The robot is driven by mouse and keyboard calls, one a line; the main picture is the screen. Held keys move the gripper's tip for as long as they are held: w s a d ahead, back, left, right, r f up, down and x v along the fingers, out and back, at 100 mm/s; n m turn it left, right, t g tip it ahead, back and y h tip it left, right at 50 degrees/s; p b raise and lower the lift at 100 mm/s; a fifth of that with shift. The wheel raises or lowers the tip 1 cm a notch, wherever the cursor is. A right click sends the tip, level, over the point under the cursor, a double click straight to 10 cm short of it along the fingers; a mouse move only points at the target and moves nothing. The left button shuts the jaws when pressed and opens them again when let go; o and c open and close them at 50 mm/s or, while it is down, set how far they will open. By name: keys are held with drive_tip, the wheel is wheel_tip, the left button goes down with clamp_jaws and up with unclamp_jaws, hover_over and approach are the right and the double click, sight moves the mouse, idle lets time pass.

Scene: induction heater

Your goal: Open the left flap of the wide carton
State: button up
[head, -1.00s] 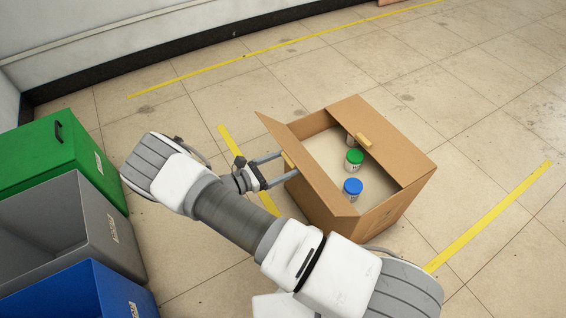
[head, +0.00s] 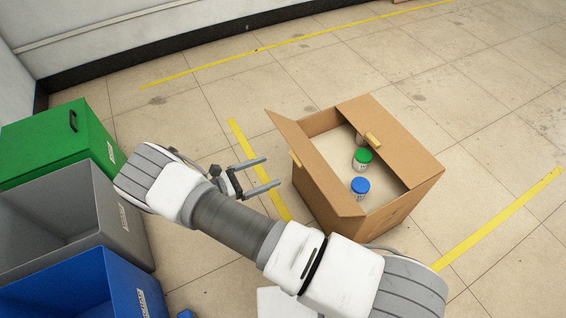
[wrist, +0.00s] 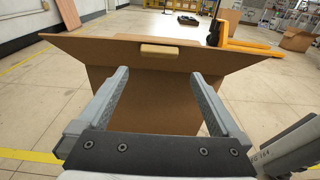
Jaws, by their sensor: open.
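The wide carton (head: 330,205) stands on the floor right of my gripper in the head view. Its left flap (head: 312,168) is raised, leaning up and outward, with a small tan handle (head: 296,159) on it. The right flap (head: 392,140) lies partly over the opening. In the wrist view the left flap (wrist: 95,50) spans the picture, with its handle (wrist: 158,51) beyond my fingers. My gripper (head: 272,173) is open and empty, left of the flap and apart from it. It also shows open in the wrist view (wrist: 163,85).
Inside the carton are a green-lidded jar (head: 362,158), a blue-lidded jar (head: 360,188) and another partly hidden by the right flap. Green (head: 60,140), grey (head: 108,215) and blue (head: 115,290) bins stand at the left. Floor around the carton is clear.

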drive_tip(key=v, duration=0.7)
drive_tip(key=shift+r, duration=0.1)
drive_tip(key=d+r+m+g+y, duration=0.4)
drive_tip(key=d+r+m, duration=0.2)
drive_tip(key=r, duration=0.6)
drive_tip(key=d+r+m+g+y, duration=0.4)
drive_tip(key=d+r+m+y, duration=0.15)
drive_tip(key=r, duration=0.65)
drive_tip(key=s+d+r+m+t+y, duration=0.3)
drive_tip(key=s+d+r+m+t, duration=0.15)
drive_tip(key=s+r, duration=0.3)
drive_tip(key=s+d+r+m+t+y, duration=0.3)
drive_tip(key=s+d+r+m, duration=0.25)
drive_tip(key=s, duration=0.25)
wheel_tip(320, 180, up, 23)
drive_tip(key=m+p, duration=0.1)
drive_tip(key=p, duration=2.1)
drive_tip(key=shift+s, duration=0.25)
drive_tip(key=shift+a+f, duration=0.1)
drive_tip(key=shift+f, duration=0.1)
drive_tip(key=shift+c, duration=0.2)
